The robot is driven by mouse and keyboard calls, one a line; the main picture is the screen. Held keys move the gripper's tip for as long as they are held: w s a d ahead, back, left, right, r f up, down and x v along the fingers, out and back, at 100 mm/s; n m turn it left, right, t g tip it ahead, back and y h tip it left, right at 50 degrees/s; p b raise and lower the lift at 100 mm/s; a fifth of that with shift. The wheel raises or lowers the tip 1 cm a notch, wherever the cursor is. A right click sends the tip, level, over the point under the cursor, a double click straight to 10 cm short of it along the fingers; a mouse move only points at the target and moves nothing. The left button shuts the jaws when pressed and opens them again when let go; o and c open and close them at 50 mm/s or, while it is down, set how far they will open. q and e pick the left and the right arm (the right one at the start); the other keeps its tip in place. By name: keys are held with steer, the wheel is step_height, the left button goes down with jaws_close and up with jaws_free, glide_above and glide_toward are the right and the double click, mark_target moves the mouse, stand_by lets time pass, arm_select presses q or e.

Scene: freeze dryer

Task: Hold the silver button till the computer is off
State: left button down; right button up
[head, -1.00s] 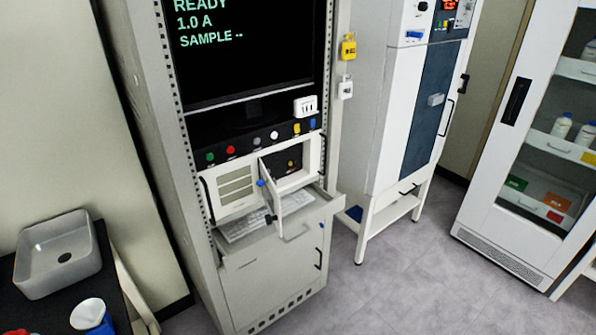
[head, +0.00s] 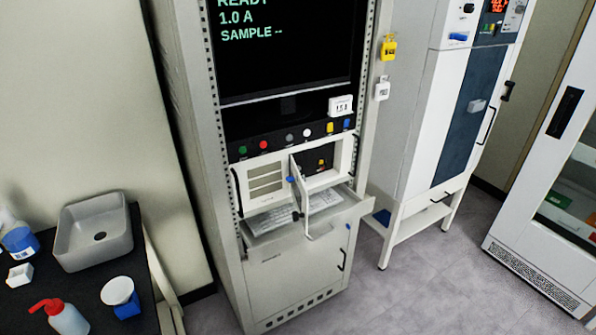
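The computer (head: 268,179) is a white case in the tall grey rack, with a small door (head: 311,205) standing open toward me. Behind the door is a dark recess (head: 313,159) with a small yellow and a small red spot. I cannot make out a silver button inside it. Above the case is a row of coloured buttons, including a grey, silver-looking one (head: 289,137). The monitor (head: 290,50) is lit with green text, "1.0 A" and "SAMPLE --". Neither of my grippers is in view.
A keyboard (head: 272,219) lies in a pulled-out drawer (head: 350,213) below the computer. The floor (head: 420,290) at right is clear.

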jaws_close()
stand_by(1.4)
